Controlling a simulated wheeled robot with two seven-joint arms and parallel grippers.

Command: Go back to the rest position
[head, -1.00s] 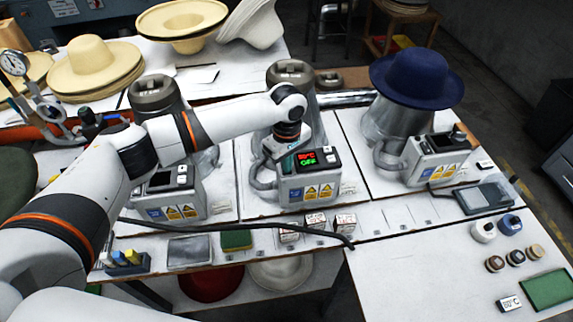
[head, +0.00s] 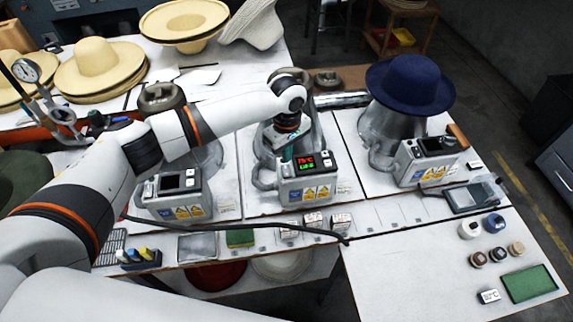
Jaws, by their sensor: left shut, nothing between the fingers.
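My left arm reaches in from the left across the bench. My left gripper (head: 279,146) is shut and empty, just behind the middle control box (head: 307,185). It looks close to the box's top rear edge; I cannot tell whether it touches. The box's lit display (head: 306,162) shows red digits that look like 75°C above a green line. The middle metal press (head: 318,130) is partly hidden behind my arm. My right gripper is not in view.
A blue hat (head: 409,84) sits on the right press. Straw hats (head: 101,65) lie on the back table. A black cable (head: 270,231) crosses the front. The right front table (head: 410,275) is mostly bare.

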